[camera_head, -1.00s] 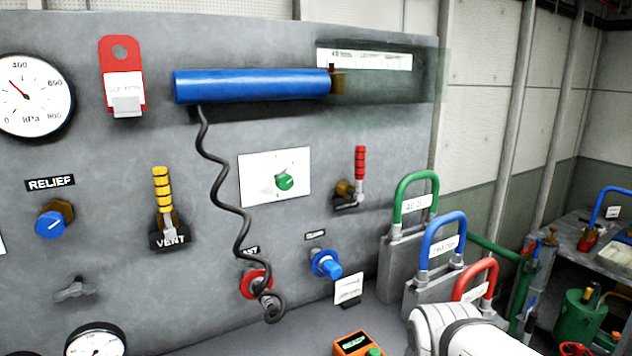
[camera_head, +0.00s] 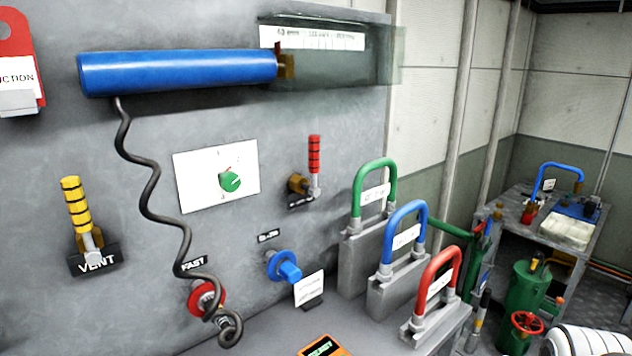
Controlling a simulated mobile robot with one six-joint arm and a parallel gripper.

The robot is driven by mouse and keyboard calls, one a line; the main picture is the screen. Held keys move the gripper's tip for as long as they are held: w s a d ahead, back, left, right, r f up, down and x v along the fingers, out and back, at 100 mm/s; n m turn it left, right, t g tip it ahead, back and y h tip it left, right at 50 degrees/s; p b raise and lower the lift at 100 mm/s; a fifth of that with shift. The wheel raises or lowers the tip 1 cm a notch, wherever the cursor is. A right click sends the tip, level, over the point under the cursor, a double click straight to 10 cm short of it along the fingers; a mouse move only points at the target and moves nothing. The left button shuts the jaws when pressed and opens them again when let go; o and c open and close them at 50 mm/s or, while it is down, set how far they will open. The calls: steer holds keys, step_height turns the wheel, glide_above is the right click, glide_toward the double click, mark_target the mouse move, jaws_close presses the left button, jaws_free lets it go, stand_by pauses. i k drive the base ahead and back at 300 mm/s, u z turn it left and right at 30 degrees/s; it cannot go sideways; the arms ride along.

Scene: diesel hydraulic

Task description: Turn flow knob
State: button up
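The grey panel carries several knobs, and I cannot read a label that says flow. A green knob (camera_head: 230,182) with a pointer mark sits on a white plate (camera_head: 190,187) in the middle of the panel. A blue knob (camera_head: 286,267) sticks out lower right of it, under a small unreadable label. A red knob (camera_head: 203,300) sits under a FAST label, partly covered by a coiled black cable. A white rounded part of my arm shows at the bottom right corner, well apart from the knobs. My gripper is not in view.
A blue cylinder (camera_head: 180,72) spans the panel top, with the black cable (camera_head: 148,190) hanging from it. A yellow VENT lever (camera_head: 78,208) and a red lever (camera_head: 314,155) stick out. Green, blue and red padlock-like blocks (camera_head: 396,262) stand right of the knobs. A cluttered bench (camera_head: 515,228) stands behind.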

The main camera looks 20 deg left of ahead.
mark_target(230, 180)
steer(key=z, duration=0.1)
steer(key=k, duration=1.2)
steer(key=u, duration=0.35)
steer(key=i, duration=1)
steer(key=u, duration=0.05)
